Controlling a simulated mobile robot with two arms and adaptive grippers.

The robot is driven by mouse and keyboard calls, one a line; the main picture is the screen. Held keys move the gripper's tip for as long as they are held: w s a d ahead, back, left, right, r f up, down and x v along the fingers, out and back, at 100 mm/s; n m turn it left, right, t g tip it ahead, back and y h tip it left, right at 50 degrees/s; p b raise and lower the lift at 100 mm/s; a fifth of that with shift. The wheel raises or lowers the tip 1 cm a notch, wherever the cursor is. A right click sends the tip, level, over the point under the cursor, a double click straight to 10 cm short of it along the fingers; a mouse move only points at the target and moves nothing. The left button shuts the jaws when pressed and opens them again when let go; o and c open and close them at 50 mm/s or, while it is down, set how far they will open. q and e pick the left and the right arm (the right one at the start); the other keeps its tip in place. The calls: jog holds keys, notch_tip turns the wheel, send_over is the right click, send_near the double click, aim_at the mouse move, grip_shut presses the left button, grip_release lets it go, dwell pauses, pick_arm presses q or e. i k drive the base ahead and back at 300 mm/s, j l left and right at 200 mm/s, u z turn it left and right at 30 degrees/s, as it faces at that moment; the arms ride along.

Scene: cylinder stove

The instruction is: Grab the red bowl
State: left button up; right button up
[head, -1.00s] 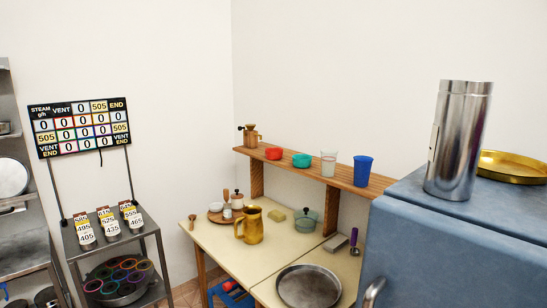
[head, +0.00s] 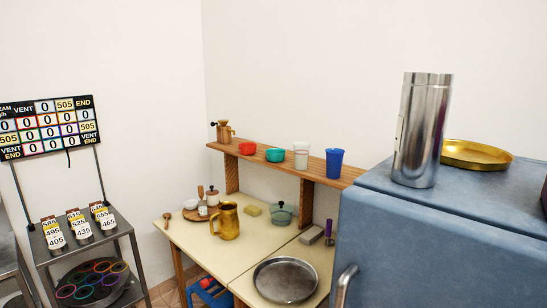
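The red bowl (head: 248,148) is a small bowl on the wooden shelf (head: 290,165) above the table, in the head view. It stands between a wooden and metal grinder-like item (head: 224,131) on its left and a teal bowl (head: 275,155) on its right. Neither of my grippers shows in the head view, and nothing touches the red bowl from my side.
A white cup (head: 301,155) and a blue cup (head: 335,162) share the shelf. The cream table (head: 200,250) below holds a brass pitcher (head: 227,221), a lidded pot (head: 282,213) and a round pan (head: 285,280). A blue cabinet (head: 430,240) blocks the right side.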

aim_at(246, 148)
jog(key=i+j+z, duration=0.1)
jog(key=z, duration=0.5)
jog(key=i+j+z, duration=0.2)
jog(key=j, duration=0.25)
jog(key=i+j+z, duration=0.2)
jog(key=j, duration=0.25)
jog(key=j+z, duration=0.2)
jog(key=j, duration=0.25)
jog(key=i+j+z, duration=0.2)
jog(key=j, duration=0.35)
jog(key=k+l, duration=0.05)
